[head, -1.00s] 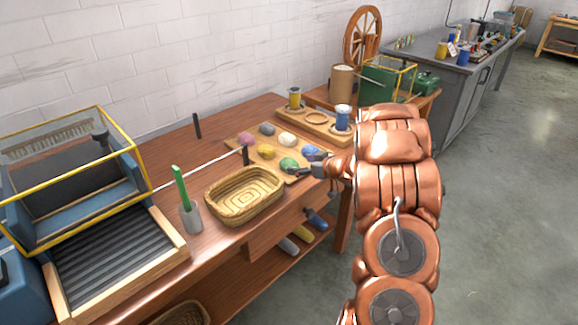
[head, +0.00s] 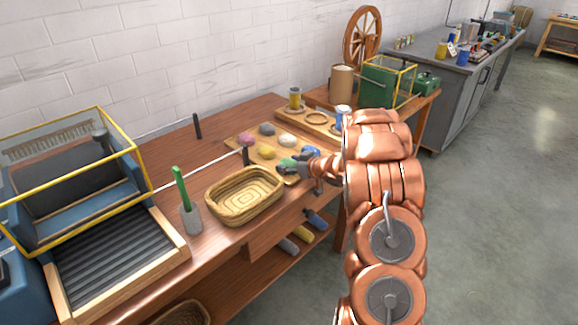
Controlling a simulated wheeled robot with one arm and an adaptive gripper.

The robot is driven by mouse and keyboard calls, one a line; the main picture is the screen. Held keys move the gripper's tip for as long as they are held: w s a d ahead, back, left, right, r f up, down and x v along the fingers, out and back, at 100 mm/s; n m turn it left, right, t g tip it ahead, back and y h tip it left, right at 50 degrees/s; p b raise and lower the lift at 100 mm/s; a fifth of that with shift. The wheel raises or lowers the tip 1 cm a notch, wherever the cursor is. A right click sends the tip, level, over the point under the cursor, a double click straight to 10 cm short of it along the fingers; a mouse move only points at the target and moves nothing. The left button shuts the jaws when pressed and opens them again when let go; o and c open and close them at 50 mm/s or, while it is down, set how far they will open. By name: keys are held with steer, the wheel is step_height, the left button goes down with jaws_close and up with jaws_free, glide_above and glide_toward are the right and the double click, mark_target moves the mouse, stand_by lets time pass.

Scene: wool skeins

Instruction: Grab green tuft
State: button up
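The green tuft (head: 287,161) lies on the wooden board (head: 268,167) on the workbench, at the board's front right. My gripper (head: 284,169) is at the tuft, reaching in from the right, and its dark fingers cover part of the tuft. The fingers are small and overlap the tuft, so I cannot tell whether they are open, or whether they touch it.
Yellow (head: 266,152), grey (head: 267,129), cream (head: 287,140), pink (head: 245,139) and blue (head: 311,152) tufts share the board. An oval wicker basket (head: 217,207) stands in front. A holder with a green-handled tool (head: 181,188) stands left of the basket.

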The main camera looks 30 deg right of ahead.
steer(key=c, duration=0.4)
